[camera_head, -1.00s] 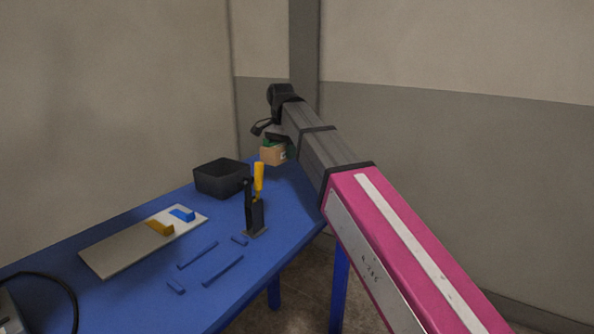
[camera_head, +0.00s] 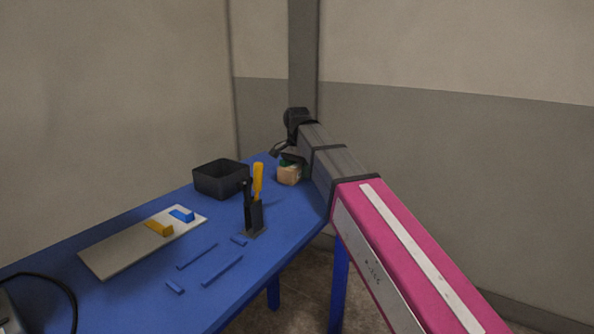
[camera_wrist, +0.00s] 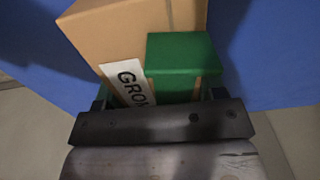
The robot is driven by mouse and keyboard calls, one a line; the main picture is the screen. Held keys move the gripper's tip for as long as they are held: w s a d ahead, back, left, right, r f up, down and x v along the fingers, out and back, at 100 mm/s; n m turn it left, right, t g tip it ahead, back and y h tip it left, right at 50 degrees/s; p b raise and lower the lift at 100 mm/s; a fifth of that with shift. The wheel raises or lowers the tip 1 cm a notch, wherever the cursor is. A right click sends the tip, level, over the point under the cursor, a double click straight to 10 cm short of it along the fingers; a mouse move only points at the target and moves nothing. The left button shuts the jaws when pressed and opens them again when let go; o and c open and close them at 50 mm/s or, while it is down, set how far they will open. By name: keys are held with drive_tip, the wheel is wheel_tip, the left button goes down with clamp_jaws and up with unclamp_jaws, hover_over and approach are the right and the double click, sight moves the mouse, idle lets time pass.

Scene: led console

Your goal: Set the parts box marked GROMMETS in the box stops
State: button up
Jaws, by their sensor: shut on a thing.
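The parts box (camera_head: 289,176) is tan cardboard with a green grip block on it, near the table's far right edge. In the wrist view the box (camera_wrist: 120,38) carries a white label reading "GRO", the rest hidden. My gripper (camera_head: 291,159) is shut on the green block (camera_wrist: 183,60), which sits between its fingers (camera_wrist: 160,97). I cannot tell how high the box is above the table. The box stops look like low blue strips (camera_head: 222,270) and short blue pieces (camera_head: 239,240) around a bare patch of table, nearer and left of the box.
A black toggle clamp with a yellow handle (camera_head: 258,182) stands between the box and the strips. A black open bin (camera_head: 221,179) is at the back. A grey plate (camera_head: 125,250) with yellow and blue blocks lies left. The blue table (camera_head: 285,230) is bare right of the clamp.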

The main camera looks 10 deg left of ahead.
drive_tip(key=shift+f, duration=0.1)
drive_tip(key=o, duration=1.1)
drive_tip(key=shift+c, duration=0.2)
wheel_tip(320, 180, up, 11)
drive_tip(key=shift+r, duration=0.6)
